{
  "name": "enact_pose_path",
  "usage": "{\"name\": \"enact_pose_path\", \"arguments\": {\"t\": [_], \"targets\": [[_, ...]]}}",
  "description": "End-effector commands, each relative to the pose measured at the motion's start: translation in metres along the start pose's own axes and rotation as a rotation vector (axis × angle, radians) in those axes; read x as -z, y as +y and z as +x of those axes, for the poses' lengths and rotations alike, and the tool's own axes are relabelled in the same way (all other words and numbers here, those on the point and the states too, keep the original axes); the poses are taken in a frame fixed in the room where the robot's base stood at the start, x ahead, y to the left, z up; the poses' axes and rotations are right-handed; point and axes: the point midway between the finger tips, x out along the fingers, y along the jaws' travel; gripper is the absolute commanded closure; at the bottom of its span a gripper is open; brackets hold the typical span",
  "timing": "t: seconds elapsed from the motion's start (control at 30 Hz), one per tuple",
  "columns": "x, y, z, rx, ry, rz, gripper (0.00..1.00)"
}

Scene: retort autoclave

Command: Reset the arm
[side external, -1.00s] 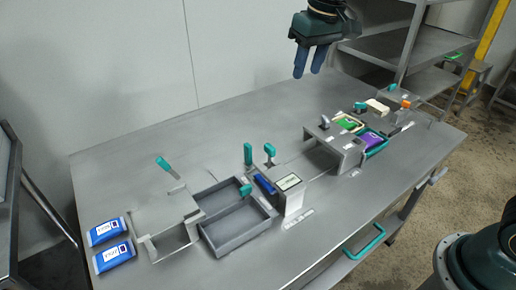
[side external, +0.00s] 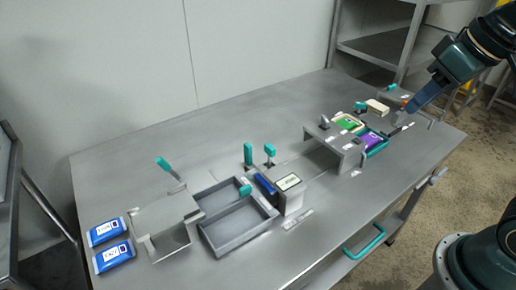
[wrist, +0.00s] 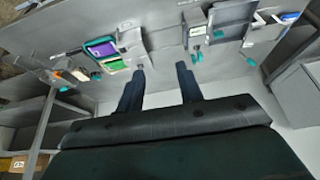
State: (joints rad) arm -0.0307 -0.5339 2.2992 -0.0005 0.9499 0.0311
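My gripper (side external: 412,108) is at the right end of the steel table (side external: 130,160), tilted with its fingers pointing down and left. In the wrist view my gripper (wrist: 161,68) shows its two blue fingers well apart with nothing between them, so it is open and empty. In the side view the fingers overlap and appear near the right-hand fixtures. I cannot tell their exact height above the table.
Blue pouches (side external: 112,258) lie at the table's left end. A grey two-part tray (side external: 238,230) stands beside a metal stand (side external: 165,218). Green (side external: 349,123) and purple (side external: 371,139) packs sit at the right. A shelf rack (side external: 375,50) stands behind.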

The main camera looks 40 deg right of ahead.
Motion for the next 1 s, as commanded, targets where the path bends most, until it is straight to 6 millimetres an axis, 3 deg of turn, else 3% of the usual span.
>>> {"name": "enact_pose_path", "arguments": {"t": [0.1,0.33,1.0], "targets": [[-0.026,0.004,0.000,-0.005,0.029,-0.001,0.64],[-0.057,0.007,0.005,-0.012,0.060,-0.002,0.64],[-0.063,0.007,0.006,-0.013,0.065,-0.003,0.64]]}}
